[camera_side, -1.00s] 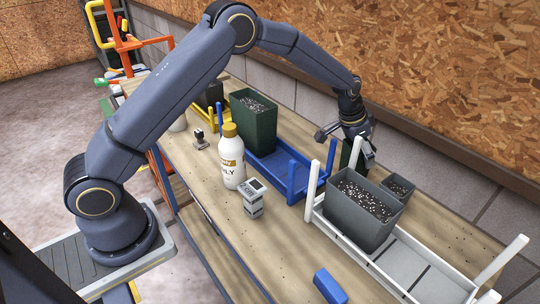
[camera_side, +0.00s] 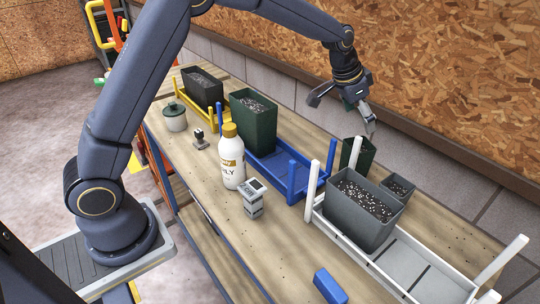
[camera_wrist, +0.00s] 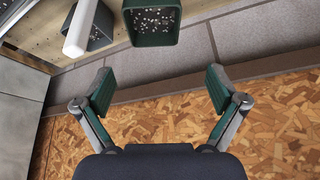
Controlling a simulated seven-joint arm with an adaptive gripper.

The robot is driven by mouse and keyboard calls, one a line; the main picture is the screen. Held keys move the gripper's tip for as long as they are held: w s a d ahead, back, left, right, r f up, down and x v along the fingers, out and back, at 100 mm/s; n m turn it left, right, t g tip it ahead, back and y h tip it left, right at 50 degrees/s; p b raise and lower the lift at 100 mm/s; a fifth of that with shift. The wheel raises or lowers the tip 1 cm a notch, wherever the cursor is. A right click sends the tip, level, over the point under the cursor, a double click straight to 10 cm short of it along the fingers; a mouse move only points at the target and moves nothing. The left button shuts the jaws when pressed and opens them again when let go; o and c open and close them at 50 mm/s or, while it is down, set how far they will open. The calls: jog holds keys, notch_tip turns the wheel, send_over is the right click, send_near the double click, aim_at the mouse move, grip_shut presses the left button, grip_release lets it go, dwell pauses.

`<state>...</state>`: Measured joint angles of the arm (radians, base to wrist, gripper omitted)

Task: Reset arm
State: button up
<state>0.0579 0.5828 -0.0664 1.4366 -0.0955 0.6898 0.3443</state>
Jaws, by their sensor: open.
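My gripper (camera_side: 369,125) is raised above the back edge of the bench, up and right of the small dark green pot (camera_side: 358,155). In the wrist view my gripper (camera_wrist: 160,92) has its two fingers wide apart with nothing between them. The small green pot, with speckled soil in it, shows at the top of the wrist view (camera_wrist: 152,20), beyond the fingertips and apart from them.
A grey planter (camera_side: 362,212) of soil stands in a white tray (camera_side: 420,268) with upright posts. A small grey pot (camera_side: 398,187) is behind it. A large green planter (camera_side: 254,122), blue tray (camera_side: 278,170), white bottle (camera_side: 231,160) and grey meter (camera_side: 253,200) stand left.

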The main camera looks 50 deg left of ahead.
jog(key=s+a+r+t, duration=0.2)
jog(key=s+r, duration=0.3)
jog(key=r, duration=0.7)
jog(key=s+a+r+n+t, duration=0.1)
jog(key=s+a+r, duration=0.15)
jog(key=s, duration=0.45)
jog(key=s+a+r, duration=0.1)
jog(key=s+r, duration=0.3)
jog(key=s, duration=0.2)
jog(key=s+a+f+n+g, duration=0.1)
jog(key=s+f, duration=0.4)
jog(key=s, duration=0.4)
jog(key=s+a+f+n+g+y, duration=0.1)
jog(key=s+f+n, duration=0.1)
jog(key=s+f, duration=0.3)
jog(key=s, duration=0.4)
jog(key=shift+s+a+f+y, duration=0.15)
jog(key=shift+s+a+y, duration=0.05)
jog(key=shift+s+y, duration=0.15)
